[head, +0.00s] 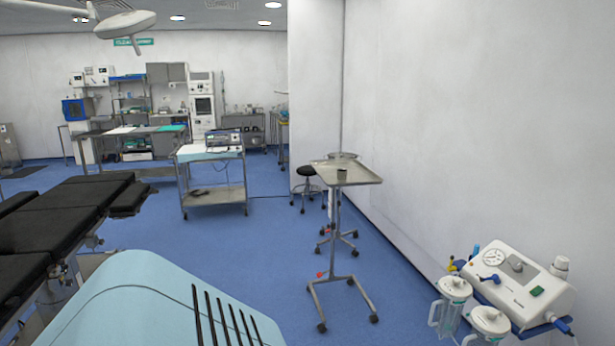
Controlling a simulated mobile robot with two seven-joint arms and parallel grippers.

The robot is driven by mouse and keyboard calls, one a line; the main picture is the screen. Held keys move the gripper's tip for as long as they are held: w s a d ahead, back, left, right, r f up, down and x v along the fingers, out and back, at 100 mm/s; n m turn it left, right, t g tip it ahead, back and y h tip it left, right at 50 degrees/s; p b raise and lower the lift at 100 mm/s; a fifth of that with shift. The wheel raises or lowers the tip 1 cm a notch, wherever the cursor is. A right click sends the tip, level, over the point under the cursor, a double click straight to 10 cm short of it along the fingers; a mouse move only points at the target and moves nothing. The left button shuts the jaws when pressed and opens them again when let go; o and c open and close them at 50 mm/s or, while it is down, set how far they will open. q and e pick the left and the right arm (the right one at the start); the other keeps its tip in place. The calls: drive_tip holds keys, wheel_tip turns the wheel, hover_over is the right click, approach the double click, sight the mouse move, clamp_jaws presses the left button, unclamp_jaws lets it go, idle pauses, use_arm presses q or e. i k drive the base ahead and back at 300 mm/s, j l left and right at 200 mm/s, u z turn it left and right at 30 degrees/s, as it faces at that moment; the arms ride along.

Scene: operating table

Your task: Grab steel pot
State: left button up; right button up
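A small dark steel pot (342,174) stands on the tray stand (362,178), a flat metal tray on a single pole with a wheeled base. The stand is in the middle right of the head view, some way off, near the white wall. Neither of my grippers shows in the head view, so I cannot see their state.
A black operating table (68,208) stands at the left, with a light-blue surface (140,295) in front. A suction machine (515,280) is at lower right. A cart (212,172) and stool (308,172) stand farther back. Blue floor (240,245) lies open before the tray stand.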

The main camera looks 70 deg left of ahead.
sight(341, 173)
drive_tip(key=u, duration=1.95)
drive_tip(key=i+j+z, duration=0.25)
drive_tip(key=i, duration=0.45)
drive_tip(key=i+j+z, duration=0.2)
drive_tip(key=i, duration=0.5)
drive_tip(key=i+j+z, duration=0.25)
drive_tip(key=i, duration=0.4)
drive_tip(key=i+j+z, duration=0.25)
drive_tip(key=i+j, duration=0.4)
